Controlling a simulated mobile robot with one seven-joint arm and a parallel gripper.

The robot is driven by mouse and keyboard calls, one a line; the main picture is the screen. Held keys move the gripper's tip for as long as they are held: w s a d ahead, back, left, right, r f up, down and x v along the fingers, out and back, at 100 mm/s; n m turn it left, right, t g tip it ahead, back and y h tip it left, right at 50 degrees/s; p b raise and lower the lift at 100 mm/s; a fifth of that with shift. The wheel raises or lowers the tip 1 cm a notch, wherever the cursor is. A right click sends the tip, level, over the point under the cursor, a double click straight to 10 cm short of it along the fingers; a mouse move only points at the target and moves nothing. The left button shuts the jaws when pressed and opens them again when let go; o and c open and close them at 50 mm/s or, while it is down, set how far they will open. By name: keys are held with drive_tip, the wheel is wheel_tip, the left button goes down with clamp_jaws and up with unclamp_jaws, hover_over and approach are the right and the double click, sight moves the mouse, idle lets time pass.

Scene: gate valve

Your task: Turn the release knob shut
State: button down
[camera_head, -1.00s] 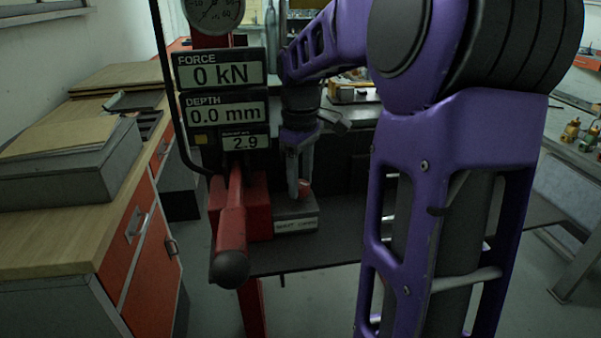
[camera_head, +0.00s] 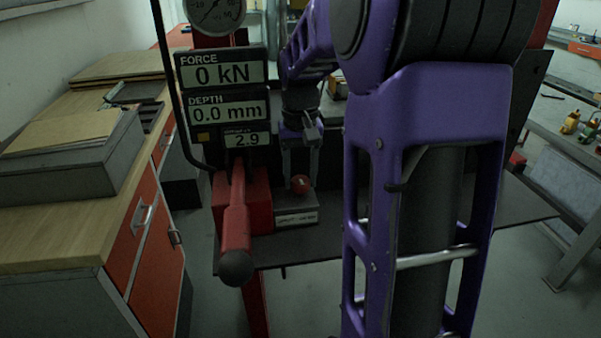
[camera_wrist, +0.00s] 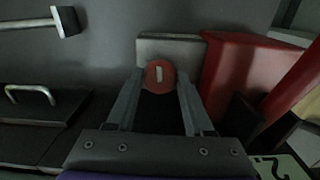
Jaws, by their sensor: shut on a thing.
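The release knob (camera_head: 300,184) is a small red round knob on a grey block (camera_head: 297,217) at the foot of the red press. In the wrist view the knob (camera_wrist: 153,86) faces me, with a pale bar mark running nearly upright. My gripper (camera_head: 300,180) points down at it, one finger on each side. In the wrist view my gripper (camera_wrist: 158,80) has its fingertips against the knob's two sides, and it is shut on the knob. The block's label is too blurred to read.
A red lever (camera_head: 235,230) with a black ball end juts forward, left of the knob. The display panel (camera_head: 222,95) above reads 0 kN, 0.0 mm and 2.9. A wooden-topped bench (camera_head: 60,225) stands at left.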

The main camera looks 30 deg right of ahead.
sight(300, 180)
drive_tip(key=shift+m, duration=0.5)
idle(0.3)
drive_tip(key=shift+c, duration=1.4)
unclamp_jaws()
drive_tip(key=shift+r, duration=0.1)
wheel_tip(300, 180, up, 17)
drive_tip(key=p, duration=0.1)
drive_tip(key=shift+r, duration=0.1)
